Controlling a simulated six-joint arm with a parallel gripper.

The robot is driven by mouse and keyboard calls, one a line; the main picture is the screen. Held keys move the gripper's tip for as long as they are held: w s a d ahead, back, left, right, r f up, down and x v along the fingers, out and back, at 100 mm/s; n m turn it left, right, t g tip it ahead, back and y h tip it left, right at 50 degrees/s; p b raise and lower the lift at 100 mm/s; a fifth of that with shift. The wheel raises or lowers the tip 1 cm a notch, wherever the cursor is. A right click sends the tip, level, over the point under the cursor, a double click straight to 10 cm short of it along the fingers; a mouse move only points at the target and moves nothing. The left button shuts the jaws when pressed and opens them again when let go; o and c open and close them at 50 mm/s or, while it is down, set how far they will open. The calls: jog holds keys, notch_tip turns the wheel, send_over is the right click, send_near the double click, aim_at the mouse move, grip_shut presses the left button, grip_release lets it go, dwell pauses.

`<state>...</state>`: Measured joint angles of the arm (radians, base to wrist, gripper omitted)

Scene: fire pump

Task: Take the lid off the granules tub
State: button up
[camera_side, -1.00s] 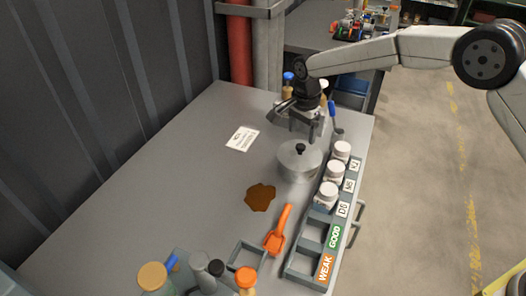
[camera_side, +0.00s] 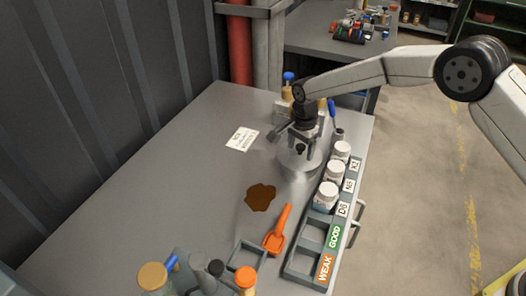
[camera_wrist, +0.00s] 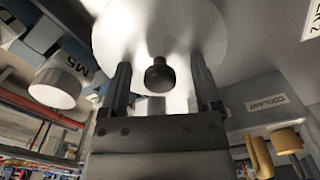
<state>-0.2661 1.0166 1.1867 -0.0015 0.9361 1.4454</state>
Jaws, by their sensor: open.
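The granules tub appears to be the round grey metal tub (camera_side: 301,161) on the bench, beside the rack of bottles. Its pale round lid (camera_wrist: 190,35) fills the top of the wrist view, with a dark knob (camera_wrist: 158,75) at its middle. The knob also shows in the side view (camera_side: 300,149). My gripper (camera_side: 301,148) is above the lid, fingers pointing down. In the wrist view its two fingers (camera_wrist: 160,85) stand apart on either side of the knob, with gaps showing. My gripper partly hides the lid in the side view.
A rack (camera_side: 300,268) with three white-capped bottles and WEAK and GOOD slots stands close at right. An orange scoop (camera_side: 276,238) and a brown spill (camera_side: 260,197) lie nearer the camera. A paper label (camera_side: 242,139) lies left.

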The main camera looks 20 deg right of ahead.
dwell(0.3)
grip_shut()
jog(key=shift+r, duration=0.2)
jog(key=shift+r, duration=0.55)
jog(key=s+d+r, duration=0.3)
jog(key=s+r, duration=0.8)
jog(key=s, duration=0.2)
jog(key=shift+s+r, duration=0.25)
jog(key=shift+s, duration=0.05)
dwell(0.4)
